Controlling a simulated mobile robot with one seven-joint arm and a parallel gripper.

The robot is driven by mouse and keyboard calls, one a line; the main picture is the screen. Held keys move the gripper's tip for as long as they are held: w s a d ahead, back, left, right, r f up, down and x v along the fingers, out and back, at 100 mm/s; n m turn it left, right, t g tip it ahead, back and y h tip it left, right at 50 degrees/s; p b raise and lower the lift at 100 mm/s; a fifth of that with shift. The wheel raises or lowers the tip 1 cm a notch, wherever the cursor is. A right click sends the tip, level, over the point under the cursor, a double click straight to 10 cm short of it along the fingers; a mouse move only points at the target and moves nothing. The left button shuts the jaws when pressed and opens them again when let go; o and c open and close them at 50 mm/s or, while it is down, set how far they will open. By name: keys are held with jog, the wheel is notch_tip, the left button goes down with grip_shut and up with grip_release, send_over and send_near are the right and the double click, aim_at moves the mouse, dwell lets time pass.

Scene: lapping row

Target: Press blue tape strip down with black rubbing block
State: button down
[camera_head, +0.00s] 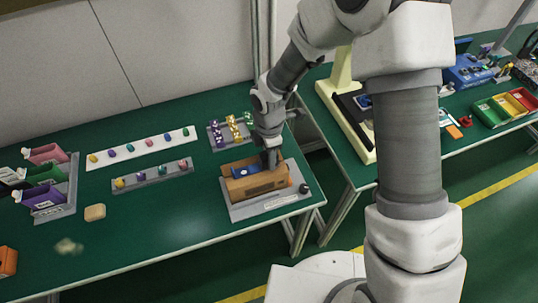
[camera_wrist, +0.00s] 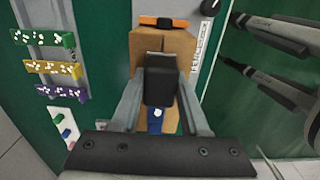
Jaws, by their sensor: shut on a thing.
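My gripper (camera_wrist: 160,88) is shut on the black rubbing block (camera_wrist: 160,80), which sits between its two fingers in the wrist view. In the head view my gripper (camera_head: 270,158) is low over the brown box-like piece (camera_head: 262,186). A blue strip (camera_wrist: 155,123) shows on the brown piece (camera_wrist: 178,45) beside the block in the wrist view. Blue also shows left of my gripper in the head view (camera_head: 243,171). Part of the blue is hidden by the block and fingers. I cannot tell whether the block touches it.
The brown piece rests on a grey board (camera_head: 277,203) with a black knob (camera_head: 304,188), near the green table's right end. Dotted coloured pieces (camera_head: 234,130) stand behind. Trays of small coloured pieces (camera_head: 152,177) lie left. The table's front middle is clear.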

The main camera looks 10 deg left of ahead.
jog(key=shift+r+p, duration=2.75)
jog(key=shift+r, duration=0.8)
jog(key=shift+a+f, duration=0.1)
